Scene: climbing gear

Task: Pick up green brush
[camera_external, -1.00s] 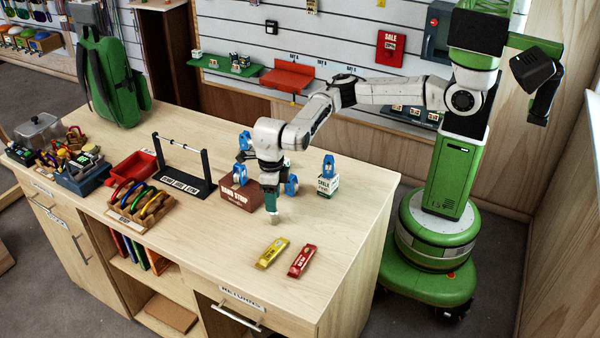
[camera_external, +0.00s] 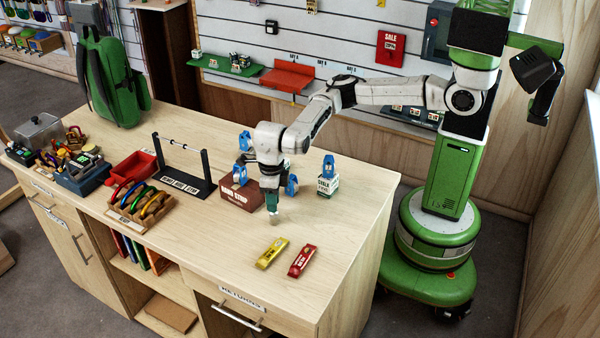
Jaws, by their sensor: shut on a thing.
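The green brush (camera_external: 272,203) hangs upright below my gripper (camera_external: 271,188), with a pale tip at its lower end. My gripper points down and is shut on the brush's upper part, which the jaws hide. The brush is over the right part of the wooden counter, in front of a brown-red box. Its tip is close to the counter top; I cannot tell whether it touches.
The brown-red box (camera_external: 240,195) and several blue items stand just behind and beside my gripper. A white chalk box (camera_external: 327,187) is to the right. Yellow (camera_external: 272,253) and red (camera_external: 302,261) bars lie in front. A black stand (camera_external: 183,180) is left. The counter (camera_external: 345,230) is clear at right.

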